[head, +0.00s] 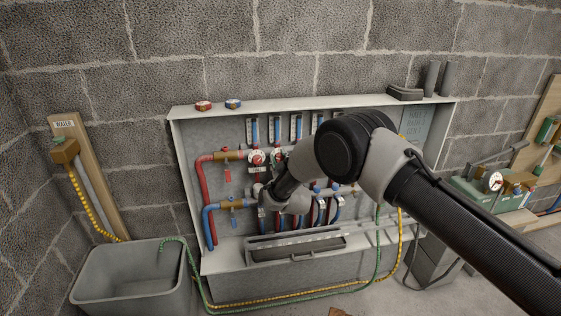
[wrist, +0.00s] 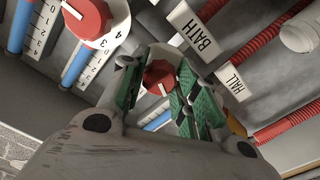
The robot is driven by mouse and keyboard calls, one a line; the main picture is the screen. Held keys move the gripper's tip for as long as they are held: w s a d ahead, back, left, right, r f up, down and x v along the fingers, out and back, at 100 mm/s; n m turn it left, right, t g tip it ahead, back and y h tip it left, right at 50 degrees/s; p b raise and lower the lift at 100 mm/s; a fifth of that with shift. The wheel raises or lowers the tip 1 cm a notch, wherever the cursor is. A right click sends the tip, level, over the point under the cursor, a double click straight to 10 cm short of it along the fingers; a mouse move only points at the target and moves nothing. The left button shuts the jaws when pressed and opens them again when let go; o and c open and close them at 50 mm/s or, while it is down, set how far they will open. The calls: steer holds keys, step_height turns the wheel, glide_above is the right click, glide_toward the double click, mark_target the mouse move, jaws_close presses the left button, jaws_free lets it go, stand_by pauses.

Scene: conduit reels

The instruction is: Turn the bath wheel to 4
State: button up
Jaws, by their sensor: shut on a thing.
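A red wheel (wrist: 160,75) sits between the green-padded fingers of my gripper (wrist: 158,90) in the wrist view. The gripper is shut on it. A pale mark shows on the wheel's face, but the numbers around it are hidden by the fingers. The BATH label (wrist: 205,40) is the nearest label, just up and right of this wheel. In the head view my gripper (head: 264,192) is at the manifold in the open wall cabinet (head: 185,190), and the held wheel is hidden.
Another red wheel (wrist: 86,14) on a numbered dial is at the upper left of the wrist view. The HALL label (wrist: 235,82) is to the right. Head view: red and blue valves (head: 230,203) are left of my gripper; a grey tub (head: 130,285) stands on the floor.

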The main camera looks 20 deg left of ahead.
steer(key=n, duration=0.4)
steer(key=shift+f+n, duration=0.15)
steer(key=shift+n, duration=0.15)
stand_by(0.5)
steer(key=o, duration=1)
steer(key=v, duration=1.2)
steer(key=shift+s, duration=0.1)
